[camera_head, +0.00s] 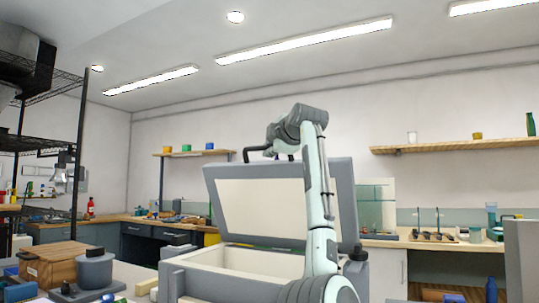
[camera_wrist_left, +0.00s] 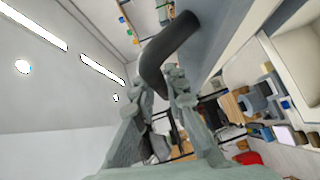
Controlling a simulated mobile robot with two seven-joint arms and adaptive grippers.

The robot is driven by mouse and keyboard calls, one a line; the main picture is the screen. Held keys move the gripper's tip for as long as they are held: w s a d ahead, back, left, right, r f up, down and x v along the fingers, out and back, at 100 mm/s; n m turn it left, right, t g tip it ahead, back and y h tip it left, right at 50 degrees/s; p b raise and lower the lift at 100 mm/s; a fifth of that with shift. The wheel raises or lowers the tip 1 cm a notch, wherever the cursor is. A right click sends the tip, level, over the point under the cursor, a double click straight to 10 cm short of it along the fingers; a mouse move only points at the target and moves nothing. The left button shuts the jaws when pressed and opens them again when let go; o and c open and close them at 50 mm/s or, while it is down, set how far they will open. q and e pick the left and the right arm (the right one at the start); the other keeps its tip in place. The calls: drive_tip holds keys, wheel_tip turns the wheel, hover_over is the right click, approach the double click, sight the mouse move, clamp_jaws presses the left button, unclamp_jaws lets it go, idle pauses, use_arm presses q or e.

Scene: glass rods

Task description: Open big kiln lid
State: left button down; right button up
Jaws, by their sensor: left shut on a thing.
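The big kiln (camera_head: 215,283) is a blue-grey box with a cream lining, low in the middle of the head view. Its lid (camera_head: 260,205) stands raised, tilted steeply up, cream inner face showing, and the cavity is partly visible. My left gripper (camera_head: 278,138) is at the lid's top edge, shut on the dark curved handle (camera_head: 256,152). In the left wrist view the black handle (camera_wrist_left: 170,48) passes between the fingertips of the gripper (camera_wrist_left: 163,85). My left arm hides part of the lid and kiln. My right gripper is not in view.
A wooden box (camera_head: 55,263) and a grey pot (camera_head: 95,268) stand left of the kiln. A black wire rack (camera_head: 78,150) rises at the far left. Wall shelves (camera_head: 455,145) and counters line the back. The space above the lid is clear.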

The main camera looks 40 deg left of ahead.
use_arm(q)
drive_tip(key=shift+w+a, duration=0.1)
drive_tip(key=shift+w, duration=0.2)
drive_tip(key=c, duration=1.5)
unclamp_jaws()
drive_tip(key=shift+c, duration=0.2)
drive_tip(key=shift+r, duration=0.1)
drive_tip(key=v, duration=1.2)
drive_tip(key=shift+r, duration=0.1)
